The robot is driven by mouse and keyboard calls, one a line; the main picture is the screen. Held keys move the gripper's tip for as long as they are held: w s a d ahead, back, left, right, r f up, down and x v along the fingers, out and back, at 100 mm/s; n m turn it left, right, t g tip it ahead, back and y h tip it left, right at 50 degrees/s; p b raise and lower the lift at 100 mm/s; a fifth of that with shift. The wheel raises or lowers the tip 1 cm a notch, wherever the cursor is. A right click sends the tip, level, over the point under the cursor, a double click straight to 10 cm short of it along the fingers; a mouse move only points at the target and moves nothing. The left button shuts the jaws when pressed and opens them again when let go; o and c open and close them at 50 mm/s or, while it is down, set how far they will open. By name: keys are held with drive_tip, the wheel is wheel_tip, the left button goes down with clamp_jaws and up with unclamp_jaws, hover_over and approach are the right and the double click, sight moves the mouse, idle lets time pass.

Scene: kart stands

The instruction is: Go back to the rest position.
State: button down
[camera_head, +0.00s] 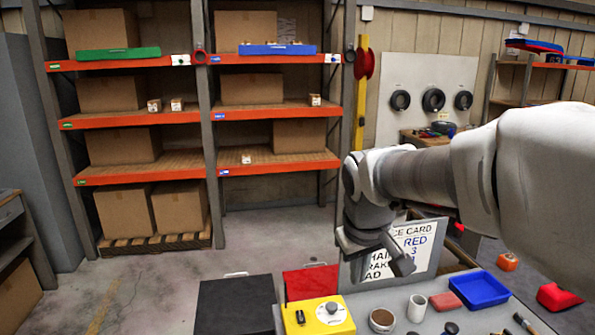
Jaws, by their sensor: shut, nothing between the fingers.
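My arm reaches in from the right edge, and my gripper (372,262) hangs at its end, in front of a white sign board (418,243) with printed words. The gripper points down and is shut with nothing in it. It is above the far edge of the grey table (365,308) and appears apart from the things on it. My arm hides part of the wall and the sign.
On the table are a yellow box (318,316), a round container (382,320), a white cup (417,307), a red block (445,301) and a blue tray (480,289). Orange shelving (135,118) with cardboard boxes stands behind. Open floor (150,290) lies left.

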drive_tip(key=s+d+m+t, duration=0.1)
drive_tip(key=s+d+m, duration=0.2)
drive_tip(key=s, duration=1.4)
drive_tip(key=shift+s+d+f+m+t+y+b, duration=0.15)
drive_tip(key=shift+s+f+m+t+y+b, duration=0.15)
drive_tip(key=shift+s+m, duration=0.1)
drive_tip(key=shift+w, duration=0.1)
idle(0.4)
